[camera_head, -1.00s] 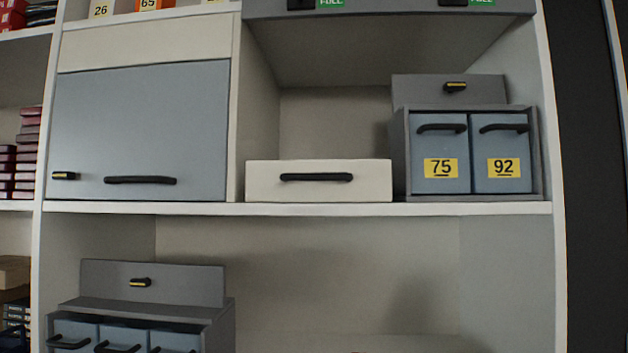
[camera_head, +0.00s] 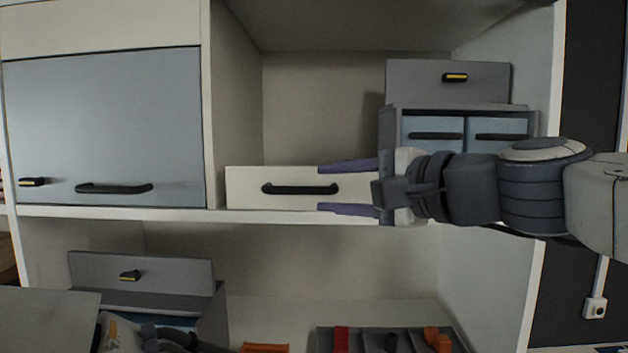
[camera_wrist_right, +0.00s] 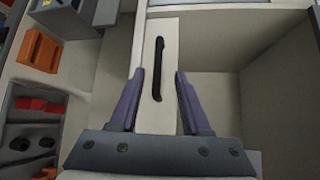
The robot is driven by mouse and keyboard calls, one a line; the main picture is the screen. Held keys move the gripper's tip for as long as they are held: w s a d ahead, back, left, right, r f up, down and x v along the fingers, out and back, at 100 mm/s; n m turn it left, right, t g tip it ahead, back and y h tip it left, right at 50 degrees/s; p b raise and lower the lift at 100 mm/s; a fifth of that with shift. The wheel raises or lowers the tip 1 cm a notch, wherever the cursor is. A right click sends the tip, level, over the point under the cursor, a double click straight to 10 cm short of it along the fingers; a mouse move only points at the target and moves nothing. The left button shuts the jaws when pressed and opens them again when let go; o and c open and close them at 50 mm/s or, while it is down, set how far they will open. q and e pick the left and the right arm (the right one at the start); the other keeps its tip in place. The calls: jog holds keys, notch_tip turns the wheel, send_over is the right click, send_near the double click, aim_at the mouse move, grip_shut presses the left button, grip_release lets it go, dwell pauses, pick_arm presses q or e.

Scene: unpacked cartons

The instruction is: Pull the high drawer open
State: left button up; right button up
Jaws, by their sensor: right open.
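The high drawer has a cream front (camera_head: 243,187) and a long black bar handle (camera_head: 299,189), and it sits low in the upper shelf bay. It looks shut. My right gripper (camera_head: 320,188) comes from the right, its two purple fingers apart, one above and one below the handle's right end in the picture. In the right wrist view the handle (camera_wrist_right: 157,68) lies upright on the drawer front (camera_wrist_right: 143,40), between and ahead of the open fingers (camera_wrist_right: 160,73). No contact is clear. Part of my left arm shows at lower left; its fingers do not show.
A grey cabinet (camera_head: 390,122) with two blue drawers stands right of the drawer, partly behind my right arm. A blue door (camera_head: 105,130) is left. Below are another grey cabinet (camera_head: 140,273), an orange item (camera_head: 265,348) and a dark tray (camera_head: 365,345).

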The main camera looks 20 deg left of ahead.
aim_at(294, 191)
jog(key=p+x, duration=0.2)
jog(key=x, duration=0.7)
jog(key=shift+w+a+f+p, duration=0.1)
jog(key=shift+a+f+p, duration=0.05)
jog(key=shift+p, duration=0.15)
grip_shut()
dwell(1.0)
